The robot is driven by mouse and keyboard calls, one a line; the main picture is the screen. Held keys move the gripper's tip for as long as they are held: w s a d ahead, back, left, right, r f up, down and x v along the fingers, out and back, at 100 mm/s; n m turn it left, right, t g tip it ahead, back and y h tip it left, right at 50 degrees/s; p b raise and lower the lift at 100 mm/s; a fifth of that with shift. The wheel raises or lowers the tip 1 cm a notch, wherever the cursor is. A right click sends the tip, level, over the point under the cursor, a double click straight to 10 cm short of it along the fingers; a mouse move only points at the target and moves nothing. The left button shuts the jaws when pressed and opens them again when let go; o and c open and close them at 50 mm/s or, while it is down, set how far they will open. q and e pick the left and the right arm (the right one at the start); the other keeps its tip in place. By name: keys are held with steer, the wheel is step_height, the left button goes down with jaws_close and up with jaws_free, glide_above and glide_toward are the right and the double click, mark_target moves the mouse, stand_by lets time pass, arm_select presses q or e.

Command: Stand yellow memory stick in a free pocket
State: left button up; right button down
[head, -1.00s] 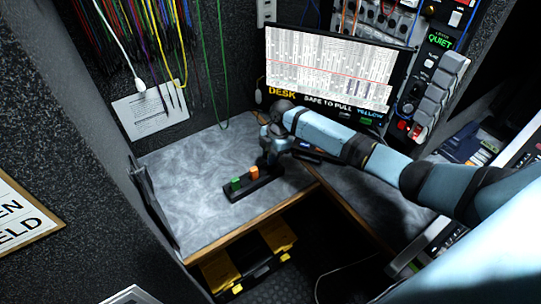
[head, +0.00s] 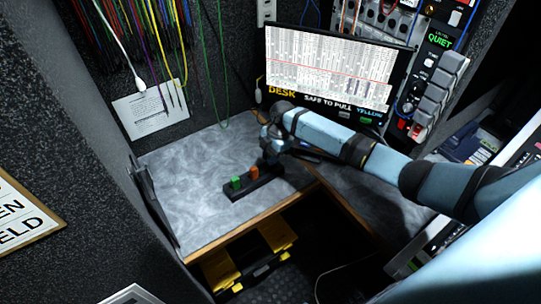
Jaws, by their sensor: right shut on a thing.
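The black pocket block (head: 240,193) lies on the grey desk, slanting up to the right. A green memory stick (head: 236,182) and an orange memory stick (head: 253,173) stand upright in its left and middle parts. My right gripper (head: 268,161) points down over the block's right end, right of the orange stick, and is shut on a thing. The fingers hide what they hold; no yellow stick shows elsewhere. I cannot tell whether the held thing is inside a pocket or above it. My left gripper is out of view.
The grey desk (head: 190,165) is bare left of the block. A monitor (head: 325,70) stands behind my right arm. Cables hang at the back left, and a black and yellow toolbox (head: 226,272) sits below the front edge. A rack is at the right.

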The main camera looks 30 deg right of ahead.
steer(key=shift+f, duration=0.7)
steer(key=shift+f+b, duration=0.65)
steer(key=shift+f, duration=0.1)
steer(key=c, duration=1)
jaws_free()
steer(key=shift+r, duration=0.1)
steer(key=shift+d+r, duration=0.1)
steer(key=shift+r, duration=0.2)
steer(key=v, duration=1.3)
steer(key=shift+p, duration=0.35)
